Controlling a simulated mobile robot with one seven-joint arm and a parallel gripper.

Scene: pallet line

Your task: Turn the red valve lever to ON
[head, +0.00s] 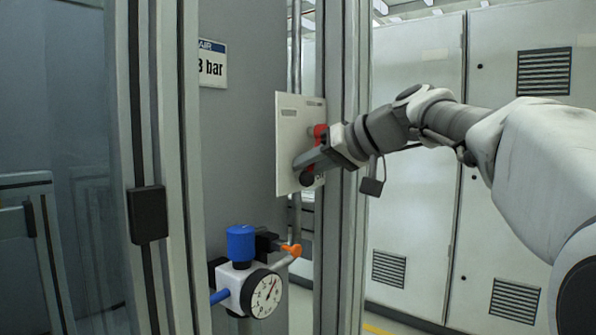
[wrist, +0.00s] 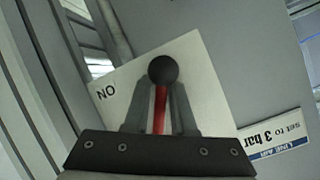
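The red valve lever (wrist: 160,110) has a black ball knob (wrist: 163,70) on its end. It is mounted on a white plate (head: 288,140), and its red hub (head: 319,131) shows above my gripper in the head view. My gripper (head: 303,163) is at the plate, with the knob (head: 308,179) just below its fingers. In the wrist view the grey fingers of my gripper (wrist: 161,108) stand close on both sides of the red bar and look shut on it. An ON label (wrist: 105,90) is printed on the plate; other markings are hidden or unreadable.
A regulator with a blue cap (head: 241,243), round gauge (head: 263,294) and orange handle (head: 292,250) sits below the plate. A bar-pressure sign (head: 212,64) is on the grey panel. A vertical frame post (head: 340,250) stands right beside the plate. Cabinets (head: 415,225) stand behind my arm.

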